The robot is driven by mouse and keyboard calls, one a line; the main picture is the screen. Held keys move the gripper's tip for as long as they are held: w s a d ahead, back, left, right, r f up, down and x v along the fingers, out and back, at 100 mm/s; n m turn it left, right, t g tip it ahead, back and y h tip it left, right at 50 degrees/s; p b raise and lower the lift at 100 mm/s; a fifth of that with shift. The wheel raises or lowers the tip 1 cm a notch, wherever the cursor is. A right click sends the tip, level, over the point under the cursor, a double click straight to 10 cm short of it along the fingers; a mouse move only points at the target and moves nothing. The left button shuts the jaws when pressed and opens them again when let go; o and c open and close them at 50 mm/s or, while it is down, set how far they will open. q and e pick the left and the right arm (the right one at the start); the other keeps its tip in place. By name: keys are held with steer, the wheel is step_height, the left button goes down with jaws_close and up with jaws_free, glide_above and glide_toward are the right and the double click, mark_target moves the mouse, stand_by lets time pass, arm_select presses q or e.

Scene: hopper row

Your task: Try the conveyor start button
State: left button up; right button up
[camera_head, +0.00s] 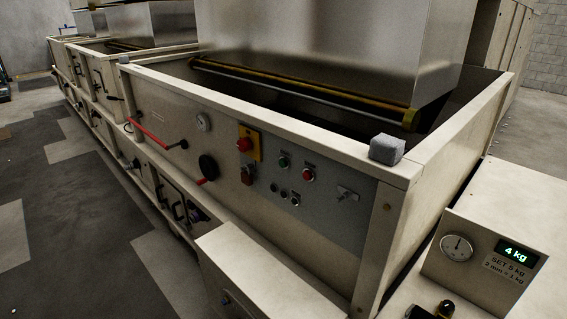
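A grey control panel (325,200) is set in the front wall of the nearest cream hopper (218,101). On it are a green button (283,161) and a red button (307,175) to its right. The green one looks like a start button, but the small labels are unreadable, so I cannot tell for sure which starts the conveyor. A red mushroom knob (244,144) sits on a yellow plate left of them. A red switch (248,174) and several small dark knobs (284,192) are lower. Neither of my grippers is in view.
A box with a dial and a "4 kg" display (517,251) stands at the right. A cream box (262,272) juts out below the panel. A grey block (387,148) sits on the hopper's corner. Red-handled levers (150,135) project at the left. Floor at left is clear.

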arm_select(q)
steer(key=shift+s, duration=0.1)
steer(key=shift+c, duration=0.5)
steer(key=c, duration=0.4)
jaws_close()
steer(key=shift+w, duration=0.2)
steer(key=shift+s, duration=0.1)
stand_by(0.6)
